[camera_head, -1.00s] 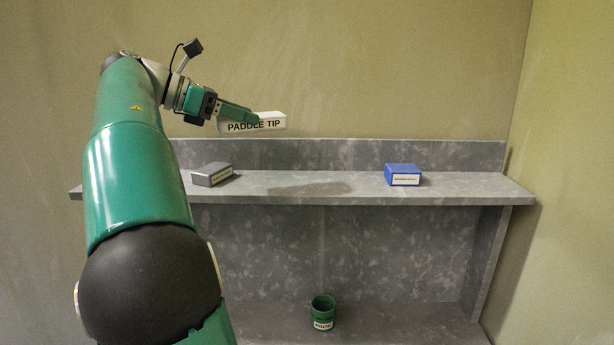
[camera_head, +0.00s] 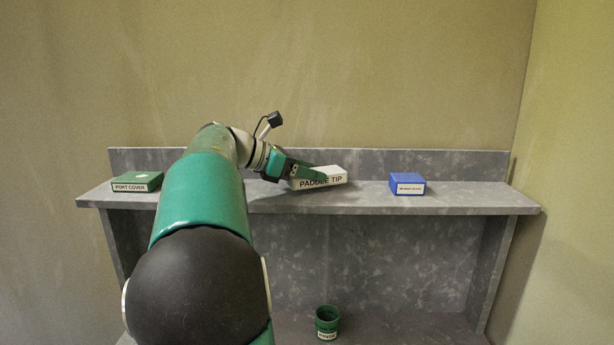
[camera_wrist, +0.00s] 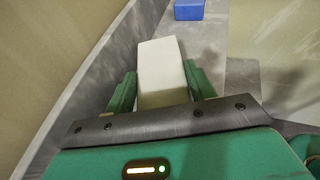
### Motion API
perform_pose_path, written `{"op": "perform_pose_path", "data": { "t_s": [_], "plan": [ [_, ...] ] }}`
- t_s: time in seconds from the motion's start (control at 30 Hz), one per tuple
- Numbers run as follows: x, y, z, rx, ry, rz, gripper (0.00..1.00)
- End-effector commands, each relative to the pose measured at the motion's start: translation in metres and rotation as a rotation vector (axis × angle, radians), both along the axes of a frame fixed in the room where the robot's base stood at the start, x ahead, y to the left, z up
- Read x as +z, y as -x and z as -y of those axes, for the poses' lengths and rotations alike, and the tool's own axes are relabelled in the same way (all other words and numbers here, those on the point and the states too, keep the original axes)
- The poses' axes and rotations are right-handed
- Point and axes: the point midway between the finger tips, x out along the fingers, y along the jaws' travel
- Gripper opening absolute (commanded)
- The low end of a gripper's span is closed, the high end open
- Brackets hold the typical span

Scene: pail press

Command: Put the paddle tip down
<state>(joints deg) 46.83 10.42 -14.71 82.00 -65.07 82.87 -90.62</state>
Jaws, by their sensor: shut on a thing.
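The paddle tip (camera_head: 320,178) is a white block with its name on the front face. My gripper (camera_head: 308,172) is shut on it, just over the upper shelf (camera_head: 460,195) in the head view. The block is slightly tilted, and I cannot tell whether it touches the shelf. In the wrist view, the white block (camera_wrist: 161,70) sits between the two green fingers of my gripper (camera_wrist: 162,85). A dark shadow lies on the shelf to the right of the block there.
A blue box (camera_head: 407,184) stands on the shelf to the right, and a green box labelled port cover (camera_head: 137,182) at the left end. A green pail (camera_head: 327,322) stands on the lower level. The shelf between paddle tip and blue box is clear.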

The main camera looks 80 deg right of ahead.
Motion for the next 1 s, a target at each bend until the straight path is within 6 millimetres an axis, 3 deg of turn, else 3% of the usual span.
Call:
{"op": "perform_pose_path", "data": {
  "t_s": [0.1,0.5,0.53,0.6,1.0],
  "plan": [
    [-0.012,0.0,0.0,0.001,0.0,0.0,0.24],
    [-0.017,-0.001,-0.001,0.001,0.002,0.0,0.24],
    [-0.017,-0.001,-0.001,0.001,0.001,0.001,0.6],
    [-0.017,-0.001,-0.001,0.001,0.001,0.001,0.74],
    [-0.012,-0.002,-0.001,0.002,0.001,0.0,0.76]
  ]
}}
